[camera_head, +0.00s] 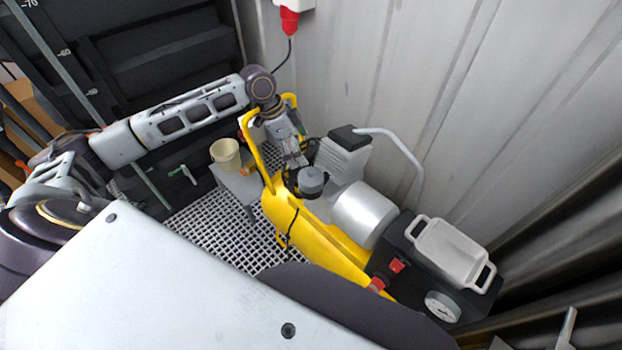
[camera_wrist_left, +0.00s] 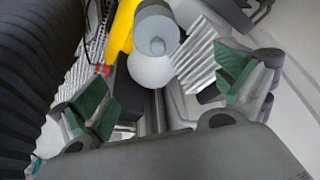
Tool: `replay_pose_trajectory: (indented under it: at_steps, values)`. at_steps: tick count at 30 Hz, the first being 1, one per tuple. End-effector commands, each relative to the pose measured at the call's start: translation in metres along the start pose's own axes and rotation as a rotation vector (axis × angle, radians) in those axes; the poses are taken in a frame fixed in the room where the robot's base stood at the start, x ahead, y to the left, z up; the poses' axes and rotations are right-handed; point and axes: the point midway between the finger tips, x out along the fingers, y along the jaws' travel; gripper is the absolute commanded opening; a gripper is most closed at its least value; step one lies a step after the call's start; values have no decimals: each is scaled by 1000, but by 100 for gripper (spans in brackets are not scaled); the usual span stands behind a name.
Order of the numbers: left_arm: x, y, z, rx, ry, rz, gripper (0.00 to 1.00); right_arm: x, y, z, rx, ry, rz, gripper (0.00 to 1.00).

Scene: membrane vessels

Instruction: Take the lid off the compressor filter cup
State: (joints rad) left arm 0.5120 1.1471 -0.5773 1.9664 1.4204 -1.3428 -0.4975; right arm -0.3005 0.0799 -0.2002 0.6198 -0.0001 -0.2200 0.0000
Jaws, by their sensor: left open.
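The compressor (camera_head: 318,240) is yellow with a silver cylinder and stands by the wall. A round grey lid-like cap (camera_head: 312,178) sits on it near the grey ribbed block; the filter cup below it is mostly hidden. My left gripper (camera_head: 294,160) is just above and left of this cap, pointing down. In the left wrist view my left gripper (camera_wrist_left: 166,86) has its green-padded fingers wide apart, with nothing held. A grey round-ended cylinder (camera_wrist_left: 156,30) shows at the top between them, above a pale round part (camera_wrist_left: 150,70). I cannot tell if the fingers touch anything.
A yellow tube handle (camera_head: 251,150) rises beside my left wrist. A beige cup (camera_head: 225,153) stands on a small grey stand to the left. A pale tray (camera_head: 450,253) rests on the compressor's black box. The corrugated wall (camera_head: 400,80) is close behind. Grating (camera_head: 215,222) covers the floor.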

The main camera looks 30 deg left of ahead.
Motion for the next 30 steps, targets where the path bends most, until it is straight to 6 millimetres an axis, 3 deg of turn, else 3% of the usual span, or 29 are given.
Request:
replay_pose_trajectory:
  at_steps: [17,30]
  values:
    - [4,0,1,37,-5,2,99,0,0,0,0,0,0,65]
    - [53,1,2,37,-5,5,99,-2,0,-1,1,1,0,65]
